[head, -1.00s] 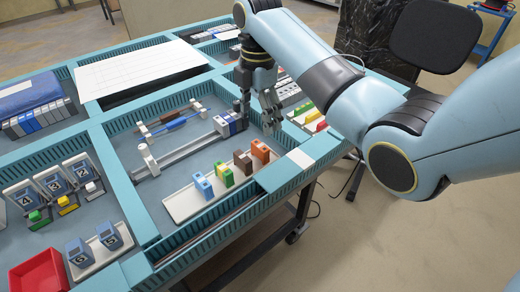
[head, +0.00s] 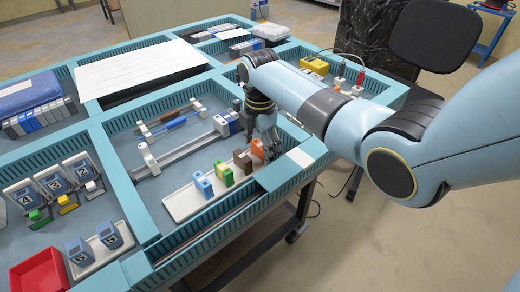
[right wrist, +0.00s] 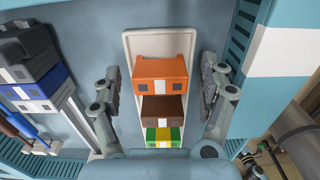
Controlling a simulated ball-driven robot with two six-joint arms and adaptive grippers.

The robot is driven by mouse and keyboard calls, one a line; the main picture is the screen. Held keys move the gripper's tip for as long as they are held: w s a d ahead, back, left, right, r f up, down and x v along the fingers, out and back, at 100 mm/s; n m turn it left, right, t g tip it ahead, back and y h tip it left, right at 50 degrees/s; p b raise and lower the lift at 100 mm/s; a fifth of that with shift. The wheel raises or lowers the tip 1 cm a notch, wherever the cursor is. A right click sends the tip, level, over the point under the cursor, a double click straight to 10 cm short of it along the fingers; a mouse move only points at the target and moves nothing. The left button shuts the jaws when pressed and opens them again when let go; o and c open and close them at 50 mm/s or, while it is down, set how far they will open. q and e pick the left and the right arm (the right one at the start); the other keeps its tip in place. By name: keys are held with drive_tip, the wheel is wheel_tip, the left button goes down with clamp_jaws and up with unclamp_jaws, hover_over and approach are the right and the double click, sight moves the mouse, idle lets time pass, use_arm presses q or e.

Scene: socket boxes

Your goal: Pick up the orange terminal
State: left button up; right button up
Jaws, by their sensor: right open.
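The orange terminal (right wrist: 160,75) is a block at the end of a white tray (right wrist: 143,43) in the right wrist view. In the head view the orange terminal (head: 257,149) shows partly behind my right gripper (head: 261,136). My right gripper (right wrist: 162,88) is open, with one finger on each side of the orange terminal and a gap on both sides. A brown terminal (right wrist: 163,108) and a green-yellow terminal (right wrist: 163,136) stand beside it in the row. My left gripper is in neither view.
A blue terminal (head: 203,185) stands at the tray's other end. A rail (head: 185,151) with grey and blue blocks lies beside the tray. The teal compartment wall (head: 290,172) runs close on the tray's other side.

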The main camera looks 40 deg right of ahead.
drive_tip(key=shift+c, duration=0.3)
drive_tip(key=c, duration=1.1)
drive_tip(key=shift+c, duration=0.2)
